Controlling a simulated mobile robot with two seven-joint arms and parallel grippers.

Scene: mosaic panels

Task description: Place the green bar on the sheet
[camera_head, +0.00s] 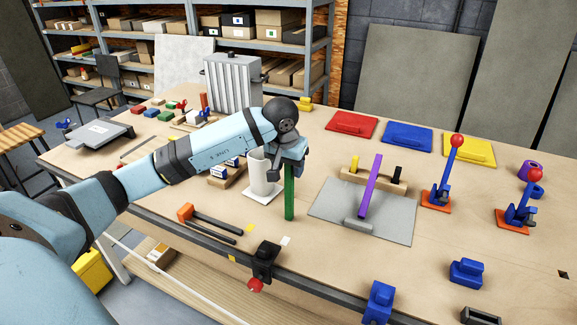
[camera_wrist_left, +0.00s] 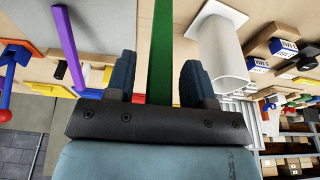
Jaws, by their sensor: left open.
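The green bar (camera_head: 289,195) is upright on the bench, just left of the grey sheet (camera_head: 395,226). My left gripper (camera_head: 291,155) is at its upper end. In the left wrist view, the green bar (camera_wrist_left: 160,55) passes between the two open fingers of my left gripper (camera_wrist_left: 158,82), with gaps showing on both sides. The bar's top is hidden by the gripper in the head view. My right gripper is not in view.
A white cylinder (camera_head: 260,172) on a white base stands close left of the green bar. A wooden block with yellow and black pegs (camera_head: 375,180) sits at the sheet's back. Blue toggle clamps (camera_head: 440,190) stand to the right. A black clamp (camera_head: 265,260) is at the front edge.

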